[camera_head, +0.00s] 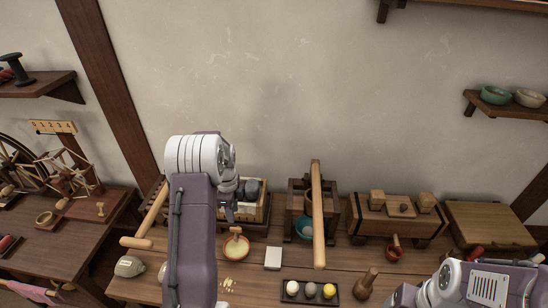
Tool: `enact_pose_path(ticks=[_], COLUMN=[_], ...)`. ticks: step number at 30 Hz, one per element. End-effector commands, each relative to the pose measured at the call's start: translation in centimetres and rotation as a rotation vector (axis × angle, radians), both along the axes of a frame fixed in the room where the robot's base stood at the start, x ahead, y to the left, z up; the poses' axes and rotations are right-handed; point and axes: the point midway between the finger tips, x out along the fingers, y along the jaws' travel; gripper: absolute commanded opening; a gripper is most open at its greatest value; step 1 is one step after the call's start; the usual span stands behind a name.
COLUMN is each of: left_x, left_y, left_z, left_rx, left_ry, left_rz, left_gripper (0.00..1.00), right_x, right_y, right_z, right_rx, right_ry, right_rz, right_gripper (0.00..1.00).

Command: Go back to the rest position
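My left arm rises from the bottom edge, and its gripper (230,214) hangs fingers down above the workbench (255,290), over the left side of a wooden box with dark round stones (252,188). The gripper is seen nearly edge-on, so I cannot tell whether its fingers are open or shut. I see nothing clearly held in it. Part of my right arm shows in the bottom right corner; its gripper is not in view.
A bowl with yellowish contents (235,250), a pale square block (273,258), and a dark tray (290,298) with several balls lie on the bench. A long wooden bar (318,215) stands near the middle. A wooden chest (400,222) is right of it.

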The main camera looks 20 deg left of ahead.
Motion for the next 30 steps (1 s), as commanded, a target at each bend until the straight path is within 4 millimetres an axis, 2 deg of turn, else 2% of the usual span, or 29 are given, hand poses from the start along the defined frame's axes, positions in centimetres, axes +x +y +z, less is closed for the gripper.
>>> enact_pose_path(ticks=[4, 7, 8, 10, 13, 15, 18, 21, 23, 25, 27, 30], left_x=[0.3, 2.2, 2.7, 2.3, -0.8, -4.0, -8.8, -13.0, -14.9, -15.9, -15.6, -15.3], left_y=[-0.6, -2.3, -3.4, -7.2, -12.7, -15.8, -18.5, -19.2, -19.1, -19.1, -19.1, -19.1], left_z=[0.1, 2.5, 3.6, 6.3, 8.6, 9.3, 8.9, 7.6, 6.6, 5.8, 5.8, 5.9], left_rx=[0.001, 0.022, 0.030, 0.035, 0.023, 0.002, -0.031, -0.054, -0.057, -0.059, -0.074, -0.085], left_ry=[-0.002, -0.052, -0.070, -0.096, -0.121, -0.133, -0.129, -0.103, -0.079, -0.063, -0.073, -0.078], left_rz=[-0.015, -0.071, -0.098, -0.177, -0.168, -0.029, 0.263, 0.617, 0.828, 1.028, 1.170, 1.279], left_gripper=[0.33, 0.33, 0.33, 0.33, 0.33, 0.33, 0.33, 0.33, 0.33, 0.33, 0.33, 0.33], right_x=[0.0, 0.0, 0.0, 0.0, 0.0, 0.0, 0.0, 0.0, 0.0, 0.0, 0.0, 0.0], right_y=[0.0, 0.0, 0.0, 0.0, 0.0, 0.0, 0.0, 0.0, 0.0, 0.0, 0.0, 0.0], right_z=[0.0, 0.0, 0.0, 0.0, 0.0, 0.0, 0.0, 0.0, 0.0, 0.0, 0.0, 0.0], right_rx=[0.000, 0.000, 0.000, 0.000, 0.000, 0.000, 0.000, 0.000, 0.000, 0.000, 0.000, 0.000], right_ry=[0.000, 0.000, 0.000, 0.000, 0.000, 0.000, 0.000, 0.000, 0.000, 0.000, 0.000, 0.000], right_rz=[0.000, 0.000, 0.000, 0.000, 0.000, 0.000, 0.000, 0.000, 0.000, 0.000, 0.000, 0.000], right_gripper=[0.74, 0.74, 0.74, 0.74, 0.74, 0.74, 0.74, 0.74, 0.74, 0.74, 0.74, 0.74])
